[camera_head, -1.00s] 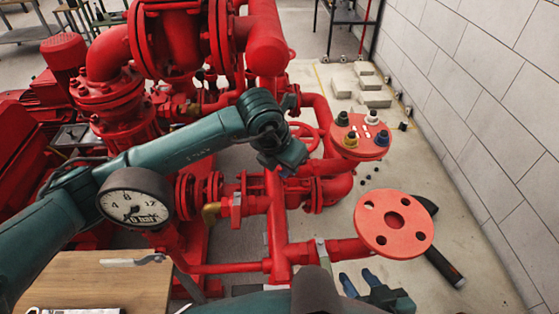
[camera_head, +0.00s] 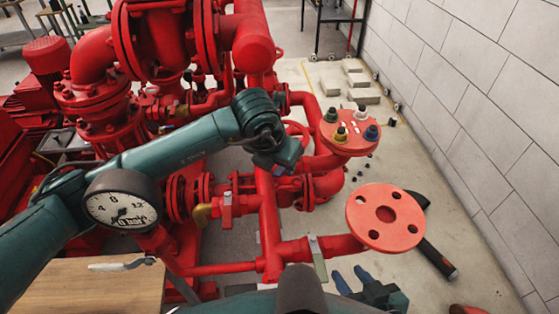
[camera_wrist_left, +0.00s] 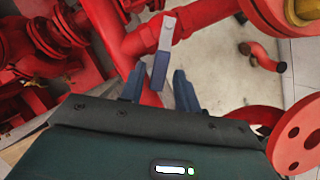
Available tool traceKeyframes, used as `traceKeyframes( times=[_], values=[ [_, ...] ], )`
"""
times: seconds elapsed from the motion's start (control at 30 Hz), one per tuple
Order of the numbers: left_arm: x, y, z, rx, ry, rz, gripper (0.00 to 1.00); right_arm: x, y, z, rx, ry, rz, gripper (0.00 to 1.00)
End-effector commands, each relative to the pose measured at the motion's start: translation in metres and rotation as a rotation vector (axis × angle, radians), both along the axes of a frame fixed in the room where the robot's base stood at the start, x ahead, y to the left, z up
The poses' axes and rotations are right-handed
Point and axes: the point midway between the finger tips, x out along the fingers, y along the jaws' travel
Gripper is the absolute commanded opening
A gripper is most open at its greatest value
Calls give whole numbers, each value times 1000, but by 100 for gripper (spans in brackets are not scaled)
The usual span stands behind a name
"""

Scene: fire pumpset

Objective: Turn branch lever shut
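A flat lever with a pale shank and blue-grey grip (camera_wrist_left: 161,55) sits on a red pipe in the left wrist view. My left gripper (camera_wrist_left: 158,88) is open. Its fingers are apart on either side of the grip's near end, and I see no closed hold. In the head view my left gripper (camera_head: 283,163) is over the middle pipework, its fingers hard to make out. A lever with a grey-green grip (camera_head: 319,266) shows on the front branch pipe; I cannot tell whether it is the same lever. My right gripper (camera_head: 352,278) is open and empty, right of that lever.
A bare red flange (camera_head: 407,236) stands above my right gripper. A flange with coloured caps (camera_head: 346,147) is behind it. A pressure gauge (camera_head: 122,202) and a wooden table (camera_head: 90,284) are at left. A black tool (camera_head: 436,257) lies on the floor before the right wall.

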Motion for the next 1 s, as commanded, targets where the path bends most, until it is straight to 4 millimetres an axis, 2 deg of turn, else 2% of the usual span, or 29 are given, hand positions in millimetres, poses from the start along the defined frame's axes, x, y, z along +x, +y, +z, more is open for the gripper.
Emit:
traceKeyframes(
  times=[0.3,0.43,0.57,0.83,1.0],
  values=[
    [0,0,0,0,0,0,39,0,0,0,0,0,0,36],
    [-2,1,9,0,-2,-2,39,0,0,0,0,0,0,36],
    [-10,5,29,-1,-5,-1,39,0,0,-1,1,0,0,36],
    [-30,15,85,-1,-6,-1,39,0,0,-4,7,2,-2,36],
    [-40,20,110,-1,-3,0,39,0,0,-4,9,1,-3,36]
  ],
)
